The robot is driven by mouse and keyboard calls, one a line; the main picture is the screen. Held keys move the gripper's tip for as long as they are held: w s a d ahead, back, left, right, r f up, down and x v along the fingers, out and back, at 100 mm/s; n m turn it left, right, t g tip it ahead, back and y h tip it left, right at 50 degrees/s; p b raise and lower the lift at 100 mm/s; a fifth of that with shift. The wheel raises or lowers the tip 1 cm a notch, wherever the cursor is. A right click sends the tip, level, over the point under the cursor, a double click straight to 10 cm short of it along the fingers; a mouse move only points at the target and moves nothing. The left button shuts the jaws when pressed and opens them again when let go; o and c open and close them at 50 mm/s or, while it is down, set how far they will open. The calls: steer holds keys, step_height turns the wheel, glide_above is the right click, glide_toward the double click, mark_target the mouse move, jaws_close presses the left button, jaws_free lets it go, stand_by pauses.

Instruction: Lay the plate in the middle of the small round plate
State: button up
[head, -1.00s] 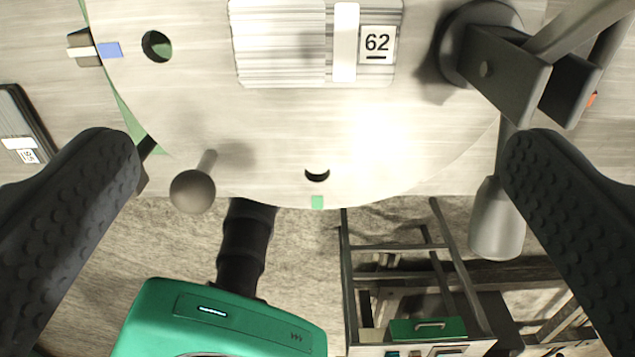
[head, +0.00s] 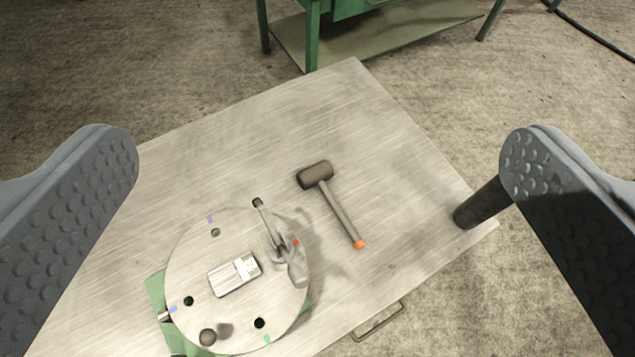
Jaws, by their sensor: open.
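The small round plate (head: 203,258) is a pale metal disc with several dark holes and coloured marks near its rim, at the lower left. The plate (head: 225,282), a small ribbed metal rectangle with a white band and label, lies flat on it, at about its middle. Its label is too small to read now. My gripper (head: 318,150) is open and empty, high above the table, with one finger at each side of the picture. Nothing lies between the fingers.
A toggle clamp (head: 279,248) and a round knob (head: 207,337) stand on the disc. A mallet (head: 335,205) lies right of it on the metal table (head: 400,150). A dark post (head: 480,205) is at the table's right corner. A green bench (head: 380,22) stands behind.

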steer(key=s+d+r+m+t, duration=0.1)
steer(key=s+r+t, duration=0.1)
steer(key=s+r, duration=0.3)
steer(key=shift+d+r, duration=0.25)
steer(key=shift+r, duration=0.6)
steer(key=shift+f, duration=0.1)
step_height(320, 180, down, 6)
steer(key=b, duration=0.6)
steer(key=shift+f, duration=0.2)
steer(key=shift+a, duration=0.1)
